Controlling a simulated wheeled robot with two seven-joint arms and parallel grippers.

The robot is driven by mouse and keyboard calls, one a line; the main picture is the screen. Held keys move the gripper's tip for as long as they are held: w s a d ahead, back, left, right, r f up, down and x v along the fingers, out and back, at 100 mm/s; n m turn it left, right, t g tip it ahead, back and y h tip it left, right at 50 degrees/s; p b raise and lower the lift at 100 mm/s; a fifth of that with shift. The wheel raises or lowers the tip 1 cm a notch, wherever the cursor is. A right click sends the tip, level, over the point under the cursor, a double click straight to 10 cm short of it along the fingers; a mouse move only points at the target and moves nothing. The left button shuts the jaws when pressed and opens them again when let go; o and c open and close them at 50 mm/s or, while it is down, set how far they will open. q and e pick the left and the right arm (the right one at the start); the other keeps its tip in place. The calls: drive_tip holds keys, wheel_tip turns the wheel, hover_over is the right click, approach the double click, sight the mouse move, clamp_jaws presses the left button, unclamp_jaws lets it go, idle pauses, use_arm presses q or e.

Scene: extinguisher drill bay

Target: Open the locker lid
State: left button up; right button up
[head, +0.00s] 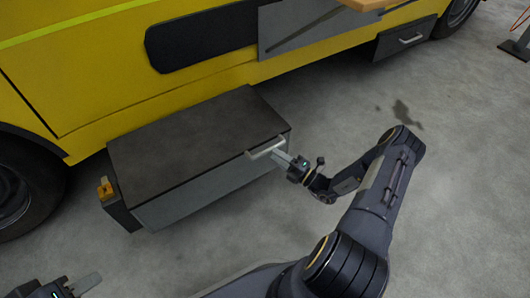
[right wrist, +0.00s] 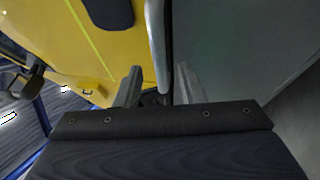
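The locker (head: 205,192) is a grey box with a dark flat lid (head: 190,130); the lid lies shut on it. A pale bar handle (head: 264,148) sits at the lid's front edge, towards the right. My right gripper (head: 280,156) is at the handle. In the right wrist view the handle (right wrist: 155,40) runs between the two spread fingers (right wrist: 158,88), with a gap on each side. The fingers are open and not closed on it. My left gripper (head: 88,284) is at the bottom left, away from the locker; its finger opening is unclear.
A yellow vehicle (head: 110,70) stands directly behind the locker, with a wheel (head: 15,190) at left. A small orange-yellow part (head: 105,188) is on the locker's left end. A grey drawer box (head: 405,38) is at the upper right. Concrete floor (head: 330,120) is clear to the right.

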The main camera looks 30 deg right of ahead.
sight(268, 149)
drive_tip(key=shift+b+x, duration=0.5)
drive_tip(key=shift+x, duration=1.75)
drive_tip(key=shift+c, duration=0.5)
clamp_jaws()
